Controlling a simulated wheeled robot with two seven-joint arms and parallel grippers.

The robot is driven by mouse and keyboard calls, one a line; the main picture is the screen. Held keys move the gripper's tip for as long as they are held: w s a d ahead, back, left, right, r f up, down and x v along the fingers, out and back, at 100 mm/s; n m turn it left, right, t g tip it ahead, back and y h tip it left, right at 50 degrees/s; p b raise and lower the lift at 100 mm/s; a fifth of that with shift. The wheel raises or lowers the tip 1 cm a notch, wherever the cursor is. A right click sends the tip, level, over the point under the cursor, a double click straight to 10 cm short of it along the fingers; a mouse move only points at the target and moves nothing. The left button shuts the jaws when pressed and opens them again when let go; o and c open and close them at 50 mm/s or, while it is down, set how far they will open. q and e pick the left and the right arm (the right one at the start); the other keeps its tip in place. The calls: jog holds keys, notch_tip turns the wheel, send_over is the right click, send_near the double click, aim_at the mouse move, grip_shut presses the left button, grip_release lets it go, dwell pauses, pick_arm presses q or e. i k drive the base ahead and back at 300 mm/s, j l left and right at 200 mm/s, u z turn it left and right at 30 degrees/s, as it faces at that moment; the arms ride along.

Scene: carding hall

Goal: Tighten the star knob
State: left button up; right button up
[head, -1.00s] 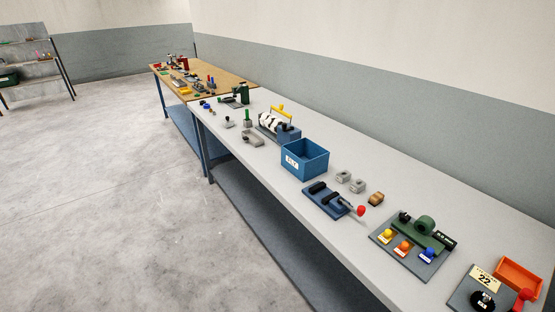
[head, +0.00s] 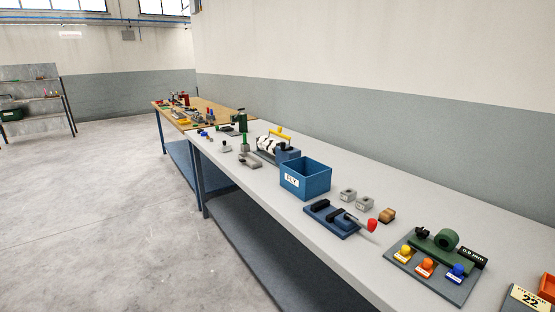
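No knob can be clearly told as star-shaped at this size. A grey plate (head: 438,283) at the right end of the bench holds a green fixture (head: 440,250) with a small black knob (head: 421,232) at its left end. Yellow (head: 405,253), orange (head: 425,266) and blue (head: 457,271) knobs stand along the plate's front edge. A black display (head: 474,257) sits at the fixture's right end. A panel marked 22 (head: 529,298) is cut off at the lower right corner. Neither of my grippers is in view.
The long grey bench (head: 330,230) also bears a blue box marked FLY (head: 305,181), a blue fixture with a red-tipped handle (head: 335,217) and small grey blocks (head: 348,194). A wooden bench (head: 200,108) continues behind. The floor (head: 100,200) at left is clear.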

aim_at(421, 232)
jog(key=z, duration=1.3)
jog(key=j+z, duration=0.25)
jog(key=j, duration=0.25)
jog(key=k+j+z, duration=0.1)
jog(key=j+z, duration=0.15)
jog(key=j, duration=0.2)
